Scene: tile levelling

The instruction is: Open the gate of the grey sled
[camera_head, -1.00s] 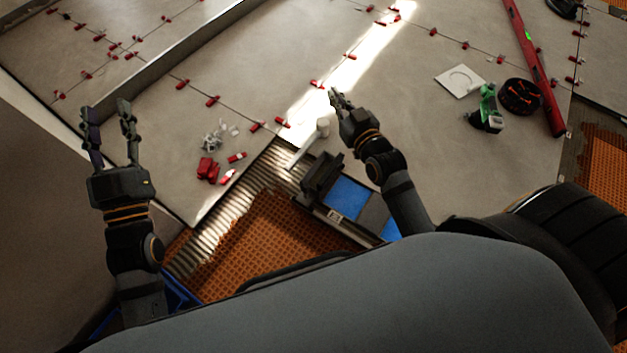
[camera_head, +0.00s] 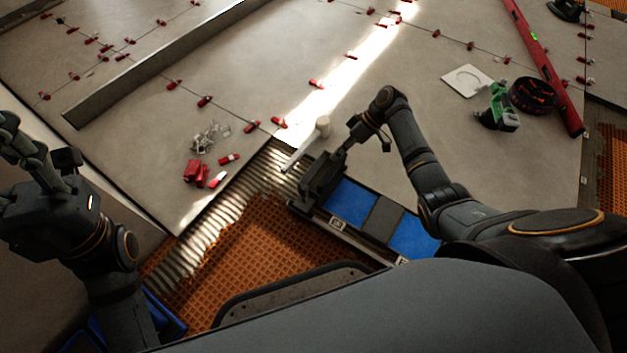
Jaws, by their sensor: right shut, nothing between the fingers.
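The grey sled (camera_head: 316,187) is a dark, box-like piece at the end of the ridged mortar strip, beside a tray with blue panels. I cannot clearly make out its gate or whether it is open. My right gripper (camera_head: 342,158) is shut and empty. It points down and left at the sled's upper right side, and its fingertips overlap the sled in the picture; I cannot tell if they touch. My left gripper (camera_head: 38,145) is raised at the far left, away from the sled, with its fingers apart and nothing between them.
A pale-headed mallet (camera_head: 322,125) lies just behind the sled. The blue-panelled tray (camera_head: 383,218) sits to its right. Red clips (camera_head: 195,171) and white spacers (camera_head: 210,136) lie on the tiles. A green tool (camera_head: 499,108) and a red level (camera_head: 545,62) are at right.

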